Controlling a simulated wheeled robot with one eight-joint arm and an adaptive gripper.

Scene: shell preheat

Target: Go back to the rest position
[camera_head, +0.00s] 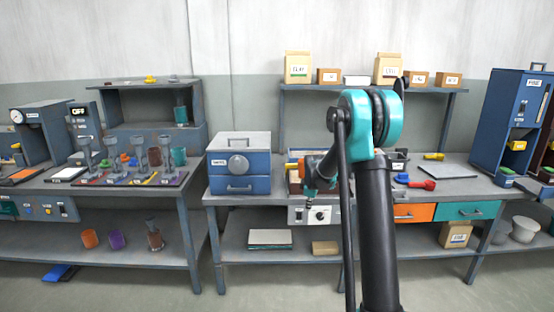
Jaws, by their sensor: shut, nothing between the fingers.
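My arm (377,230) rises from the lower right of centre to a teal elbow joint (397,118), then bends forward and down over the middle bench. My gripper (309,196) is small and dark at the end of it. It points down near the front edge of the bench and is shut, with nothing seen in it.
Boxes and bags stand on the shelf (345,89) above. A red tool (422,184) and a grey plate (446,172) lie right of my arm. A tall blue machine (510,120) stands far right. The left bench (85,185) holds several grey stands.

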